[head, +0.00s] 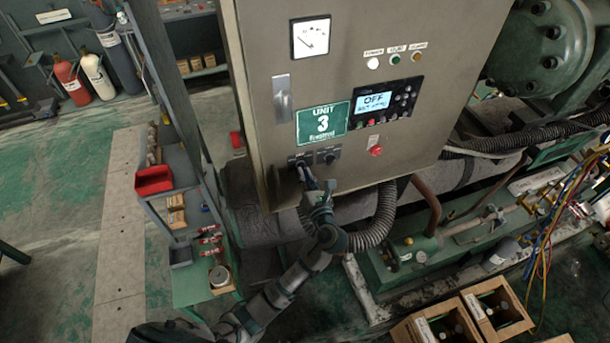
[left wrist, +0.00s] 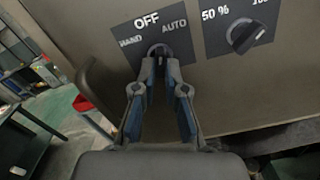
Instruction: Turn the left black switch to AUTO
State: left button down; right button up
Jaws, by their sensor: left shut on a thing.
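The left black switch (left wrist: 158,49) is on the lower left of a grey cabinet's front, under the labels HAND, OFF and AUTO. My left gripper (left wrist: 160,62) is shut on this switch, one finger on each side of it. The fingers hide much of the knob, and its exact pointing direction is hard to tell; it looks roughly upright, towards OFF. In the head view my left gripper (head: 304,174) reaches up to the switch from below. The cabinet display (head: 374,101) reads OFF. My right gripper is not in view.
A second black knob (left wrist: 245,36) with percent marks sits just right of the switch. A red button (head: 376,151) is further right. A shelf rack (head: 165,215) with a red bin (head: 154,180) stands left of the cabinet. Thick hoses (head: 384,215) run below the cabinet.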

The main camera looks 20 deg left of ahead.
pick_arm(q)
jog(key=shift+r, duration=0.25)
jog(key=shift+m, duration=0.3)
jog(key=m, duration=0.2)
jog(key=shift+a+m, duration=0.1)
jog(key=shift+m, duration=0.2)
jog(key=c, duration=1.3)
grip_release()
jog(key=shift+s+m, duration=0.1)
jog(key=shift+m, duration=0.2)
jog(key=shift+s, duration=0.1)
jog(key=v, duration=0.9)
jog(key=shift+f, duration=0.25)
